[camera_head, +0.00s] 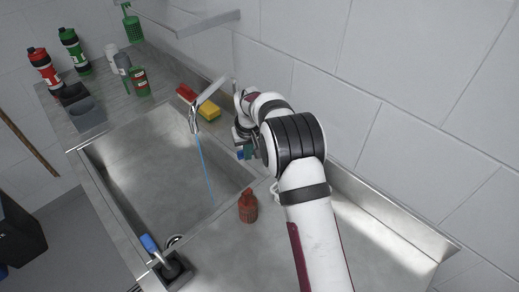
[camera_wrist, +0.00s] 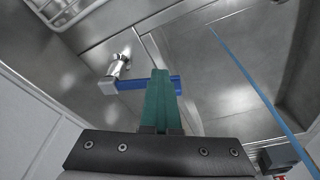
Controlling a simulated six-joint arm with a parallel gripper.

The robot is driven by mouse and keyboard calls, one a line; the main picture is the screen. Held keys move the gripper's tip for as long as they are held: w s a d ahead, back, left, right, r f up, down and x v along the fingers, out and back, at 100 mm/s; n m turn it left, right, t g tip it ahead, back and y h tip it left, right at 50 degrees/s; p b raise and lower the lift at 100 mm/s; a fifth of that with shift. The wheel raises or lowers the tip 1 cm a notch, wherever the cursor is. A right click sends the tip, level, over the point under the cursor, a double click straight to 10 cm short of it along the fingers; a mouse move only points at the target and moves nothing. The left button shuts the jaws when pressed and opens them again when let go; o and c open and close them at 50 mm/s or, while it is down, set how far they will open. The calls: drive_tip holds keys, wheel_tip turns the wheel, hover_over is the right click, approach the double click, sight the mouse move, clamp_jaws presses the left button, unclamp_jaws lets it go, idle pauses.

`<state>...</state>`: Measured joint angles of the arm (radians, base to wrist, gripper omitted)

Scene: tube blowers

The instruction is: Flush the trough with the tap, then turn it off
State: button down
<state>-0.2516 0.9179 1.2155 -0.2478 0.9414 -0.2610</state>
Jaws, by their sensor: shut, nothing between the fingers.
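The metal trough (camera_head: 135,165) is a rectangular basin. The tap (camera_head: 209,93) has a curved spout over its far right part. A thin blue stream of water (camera_head: 203,165) falls from the spout into it. The stream also crosses the right of the wrist view (camera_wrist: 257,82). My gripper (camera_wrist: 160,76) shows teal fingers, shut with nothing between them. They overlap a blue lever (camera_wrist: 132,84) by a metal fitting; whether they touch it is unclear. In the head view my gripper (camera_head: 246,152) is beside the trough's right rim, partly hidden by my arm.
A red-brown bottle (camera_head: 248,206) stands on the right counter. A blue-handled brush (camera_head: 149,243) stands at the front rim. Yellow (camera_head: 209,109) and red (camera_head: 186,93) sponges lie behind the trough. Several bottles stand back left. A tiled wall (camera_head: 320,95) borders the right.

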drive_tip(key=w+a+r, duration=0.3)
drive_tip(key=w+r, duration=0.1)
drive_tip(key=w, duration=0.1)
drive_tip(key=shift+w+r, duration=0.2)
drive_tip(key=shift+w, duration=0.1)
idle(0.8)
drive_tip(key=x, duration=0.2)
drive_tip(key=s+x, duration=0.1)
drive_tip(key=x, duration=0.1)
drive_tip(key=shift+w+d+f, duration=0.1)
drive_tip(key=shift+f, duration=0.2)
drive_tip(key=shift+s+d, duration=0.15)
drive_tip(key=shift+s, duration=0.1)
drive_tip(key=shift+s+d, duration=0.3)
drive_tip(key=shift+s, duration=0.4)
idle(4.8)
